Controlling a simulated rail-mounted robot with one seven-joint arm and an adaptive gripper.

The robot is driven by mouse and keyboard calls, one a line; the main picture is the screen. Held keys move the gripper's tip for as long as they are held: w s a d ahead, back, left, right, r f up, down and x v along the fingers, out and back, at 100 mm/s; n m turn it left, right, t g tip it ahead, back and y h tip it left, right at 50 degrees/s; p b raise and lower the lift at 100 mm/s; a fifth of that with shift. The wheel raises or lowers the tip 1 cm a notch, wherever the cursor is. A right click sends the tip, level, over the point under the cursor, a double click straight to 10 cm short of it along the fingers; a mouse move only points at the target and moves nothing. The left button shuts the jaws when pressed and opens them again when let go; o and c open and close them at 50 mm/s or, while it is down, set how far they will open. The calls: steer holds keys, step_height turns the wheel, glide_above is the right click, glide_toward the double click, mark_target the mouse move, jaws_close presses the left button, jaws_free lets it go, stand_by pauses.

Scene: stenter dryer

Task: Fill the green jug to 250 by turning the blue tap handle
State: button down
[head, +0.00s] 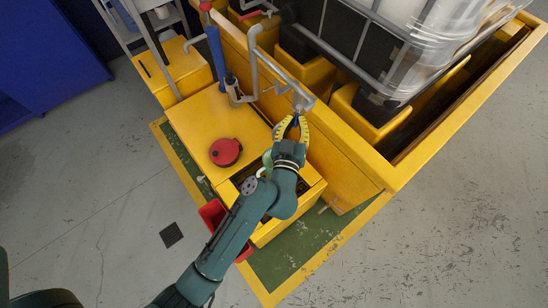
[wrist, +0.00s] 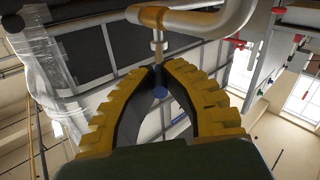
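The blue tap handle (head: 296,119) hangs below the end of the grey pipe. In the wrist view its blue part (wrist: 160,92) shows between my fingers, under a brass stem. My gripper (head: 294,121) has its yellow fingers on either side of the handle. In the wrist view (wrist: 161,68) the fingertips lie close to the stem, but a gap shows around the blue part, and I see no clear grip. The green jug (head: 267,159) is mostly hidden behind my gripper and wrist, on the yellow cabinet. Its scale and level cannot be read.
A red round lid (head: 226,152) lies on the yellow cabinet top (head: 205,125). A blue cylinder (head: 216,58) and bent grey pipes (head: 253,65) rise behind. A caged tank (head: 390,35) stands at the upper right. A red bin (head: 212,215) is by the cabinet's front. Open floor lies around.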

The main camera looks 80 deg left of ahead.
steer(key=shift+r, duration=0.25)
steer(key=p, duration=0.1)
steer(key=t+p, duration=0.1)
steer(key=p, duration=0.1)
steer(key=shift+s+a+r+m, duration=0.15)
steer(key=shift+s+r+m, duration=0.15)
steer(key=shift+m, duration=0.1)
steer(key=t+h+p, duration=0.1)
steer(key=p, duration=0.2)
steer(key=shift+f+m, duration=0.4)
steer(key=shift+b, duration=0.3)
stand_by(2.1)
